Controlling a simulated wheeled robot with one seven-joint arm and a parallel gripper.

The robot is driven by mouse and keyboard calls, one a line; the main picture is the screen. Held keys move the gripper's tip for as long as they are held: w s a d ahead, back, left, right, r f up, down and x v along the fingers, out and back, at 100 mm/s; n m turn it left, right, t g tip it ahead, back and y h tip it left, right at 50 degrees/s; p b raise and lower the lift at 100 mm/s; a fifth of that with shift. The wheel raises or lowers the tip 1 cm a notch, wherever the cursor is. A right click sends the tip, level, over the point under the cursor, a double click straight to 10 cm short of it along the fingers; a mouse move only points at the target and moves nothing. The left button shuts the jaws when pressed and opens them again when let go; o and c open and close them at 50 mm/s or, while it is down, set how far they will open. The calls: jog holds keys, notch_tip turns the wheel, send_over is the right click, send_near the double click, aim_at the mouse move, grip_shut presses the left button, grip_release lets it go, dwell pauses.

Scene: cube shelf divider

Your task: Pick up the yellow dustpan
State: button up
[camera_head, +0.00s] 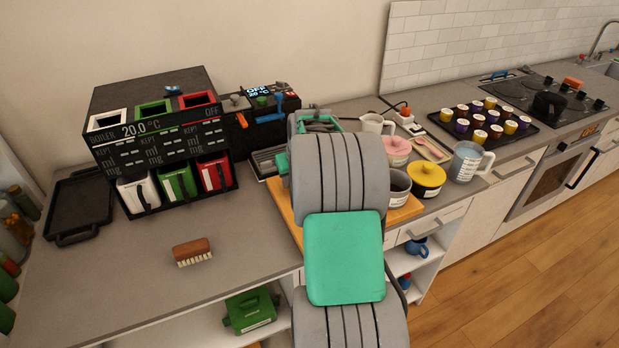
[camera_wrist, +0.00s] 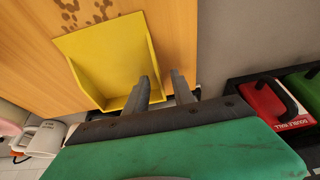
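The yellow dustpan (camera_wrist: 105,62) lies on the wooden board (camera_wrist: 185,35) in the wrist view, its wide pan facing up. Its lower right part runs behind my gripper, and I cannot make out its handle. My gripper (camera_wrist: 162,82) shows as two grey fingers with a gap between them and nothing seen held. The left finger overlaps the pan's right edge; I cannot tell whether it touches.
A boiler machine (camera_head: 160,130) stands at the left, with a brush (camera_head: 192,252) in front. A yellow pot (camera_head: 426,181), a grey cup (camera_head: 397,190) and a measuring jug (camera_head: 466,165) stand right of my arm. The counter's left front is mostly clear.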

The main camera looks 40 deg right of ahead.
grip_shut()
jog(key=shift+r, duration=0.1)
dwell(1.3)
